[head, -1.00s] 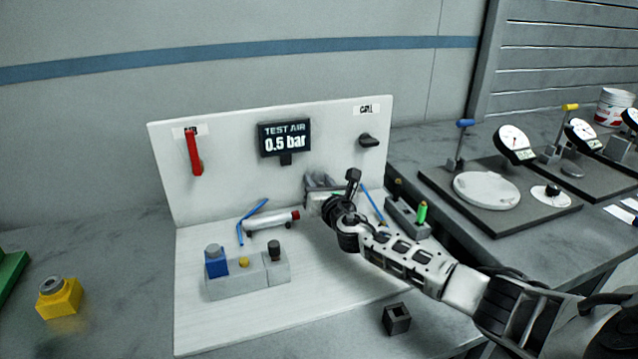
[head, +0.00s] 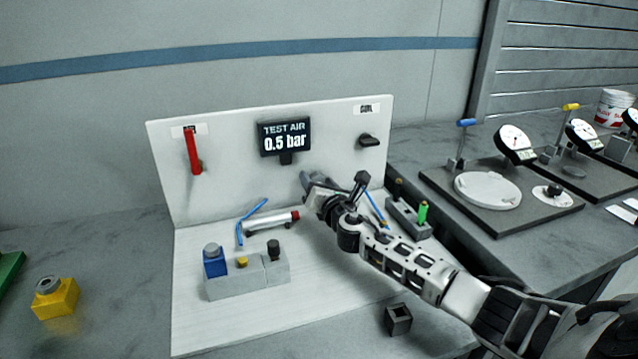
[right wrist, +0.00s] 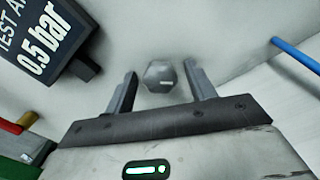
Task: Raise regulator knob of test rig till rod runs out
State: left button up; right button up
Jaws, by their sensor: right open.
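The test rig is a white back panel (head: 225,150) on a white base, with a display (head: 285,137) reading "TEST AIR 0.5 bar". In the right wrist view, a grey faceted knob (right wrist: 160,76) on the panel shows between the spread fingers of my right gripper (right wrist: 160,90). I cannot tell whether the fingertips reach around it. In the head view my right gripper (head: 312,184) covers that knob, below and right of the display. A silver cylinder with a red end (head: 275,222) lies on the base; no extended rod is clear. My left gripper is out of view.
A red lever (head: 193,152) and a black knob (head: 368,140) sit on the panel. A grey block with a blue button housing (head: 215,262) stands on the base. A blue tube (head: 375,207) and a green-pinned block (head: 408,217) are near my right arm.

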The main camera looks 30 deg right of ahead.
jog(key=v, duration=0.6)
jog(key=shift+s, duration=0.35)
jog(key=shift+s+a, duration=0.15)
jog(key=shift+s, duration=0.25)
dwell(1.1)
